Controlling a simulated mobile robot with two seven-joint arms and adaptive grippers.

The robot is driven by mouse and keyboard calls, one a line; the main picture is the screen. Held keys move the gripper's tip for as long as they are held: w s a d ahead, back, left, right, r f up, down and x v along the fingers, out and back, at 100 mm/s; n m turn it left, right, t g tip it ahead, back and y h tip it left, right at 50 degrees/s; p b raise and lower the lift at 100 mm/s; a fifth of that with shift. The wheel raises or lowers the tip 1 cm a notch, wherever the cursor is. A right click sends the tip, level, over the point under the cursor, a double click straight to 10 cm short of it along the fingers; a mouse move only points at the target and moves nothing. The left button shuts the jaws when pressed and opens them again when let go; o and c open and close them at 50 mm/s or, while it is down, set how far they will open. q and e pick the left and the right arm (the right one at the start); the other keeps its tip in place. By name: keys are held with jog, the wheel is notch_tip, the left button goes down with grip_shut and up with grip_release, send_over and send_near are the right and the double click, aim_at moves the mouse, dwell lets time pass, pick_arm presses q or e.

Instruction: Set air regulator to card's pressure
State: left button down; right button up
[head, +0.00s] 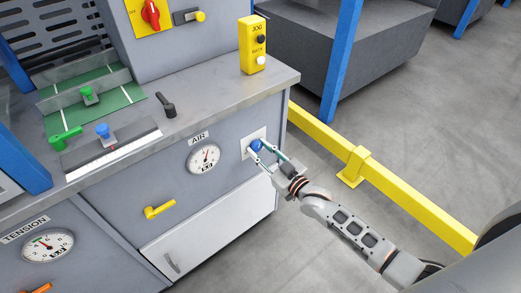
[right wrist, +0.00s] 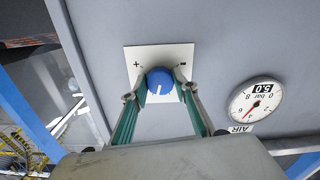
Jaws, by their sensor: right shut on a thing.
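The blue regulator knob (head: 256,146) sits on a white square plate on the grey cabinet front. In the right wrist view the knob (right wrist: 160,79) has a white mark pointing down, between "+" and "-" signs. My right gripper (head: 258,150) has its fingers on both sides of the knob and is shut on it. The AIR gauge (head: 204,158) is left of the knob in the head view. Its needle points roughly up, toward the AIR label. A small black-framed card (right wrist: 265,87) on the gauge shows digits 5 and 0, seen turned over. My left gripper is not in view.
A yellow lever (head: 160,209) and white door (head: 205,235) are below the gauge. A yellow JOG box (head: 252,46) stands on the worktop corner. A yellow floor rail (head: 400,190) runs behind my right arm. The TENSION gauge (head: 47,246) is lower left.

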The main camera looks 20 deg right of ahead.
jog(key=shift+n, duration=1.4)
pick_arm(q)
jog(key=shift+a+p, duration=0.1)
jog(key=shift+p, duration=0.2)
pick_arm(e)
jog(key=shift+n, duration=0.7)
jog(key=o, duration=1.1)
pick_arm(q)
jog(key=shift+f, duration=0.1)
pick_arm(e)
jog(key=v, duration=1.2)
